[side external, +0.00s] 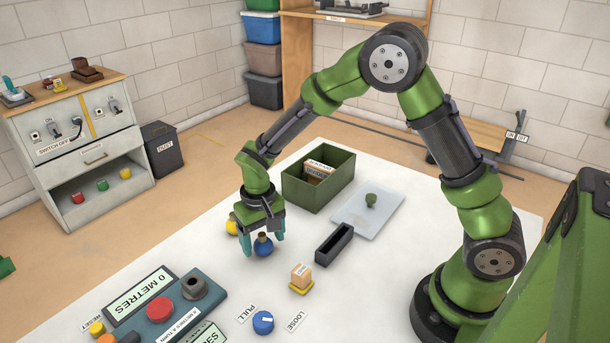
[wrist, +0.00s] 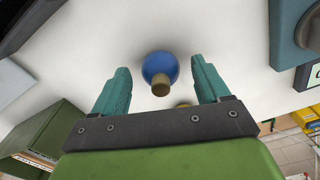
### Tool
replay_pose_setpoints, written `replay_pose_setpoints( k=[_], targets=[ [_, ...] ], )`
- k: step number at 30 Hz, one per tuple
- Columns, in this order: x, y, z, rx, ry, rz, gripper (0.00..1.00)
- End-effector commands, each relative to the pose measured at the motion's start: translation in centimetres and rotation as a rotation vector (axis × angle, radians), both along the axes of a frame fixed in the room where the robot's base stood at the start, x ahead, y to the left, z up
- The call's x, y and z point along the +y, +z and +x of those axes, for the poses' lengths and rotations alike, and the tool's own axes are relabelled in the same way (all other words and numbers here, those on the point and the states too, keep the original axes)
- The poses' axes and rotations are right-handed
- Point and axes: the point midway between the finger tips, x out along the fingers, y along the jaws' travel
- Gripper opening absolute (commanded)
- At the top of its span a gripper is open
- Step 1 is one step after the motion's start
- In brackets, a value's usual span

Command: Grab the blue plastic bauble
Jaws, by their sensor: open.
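The blue bauble (side external: 263,246) is a round ball with a brownish-gold cap, on the white table. In the wrist view the blue bauble (wrist: 160,68) lies ahead of my fingertips, roughly centred between them, cap towards me. My gripper (side external: 264,240) has teal fingers and is open, pointing down over the bauble. In the wrist view my gripper (wrist: 158,75) shows a wide gap with nothing clamped in it. Whether a finger touches the bauble I cannot tell. A yellow bauble (side external: 232,225) sits just behind and left of the blue one, partly hidden by my gripper.
A green bin (side external: 294,194) with boxes inside stands behind my gripper. A black open tray (side external: 334,245) and a small wooden block on a yellow base (side external: 301,278) are to the right. A teal control panel (side external: 180,300) lies front left.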

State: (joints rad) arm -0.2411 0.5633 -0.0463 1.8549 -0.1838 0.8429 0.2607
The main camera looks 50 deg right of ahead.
Motion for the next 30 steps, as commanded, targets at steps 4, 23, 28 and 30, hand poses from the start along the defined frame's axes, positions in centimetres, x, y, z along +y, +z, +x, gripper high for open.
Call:
replay_pose_setpoints(
  k=[4,23,28,30],
  targets=[
    [0.0,-0.3,0.0,0.0,-0.001,0.001,0.75],
    [0.0,-0.2,0.0,0.0,0.0,0.0,0.17],
    [0.0,0.1,0.0,-0.002,0.0,0.0,0.17],
    [0.0,0.8,0.1,-0.003,0.0,0.001,0.17]
  ],
)
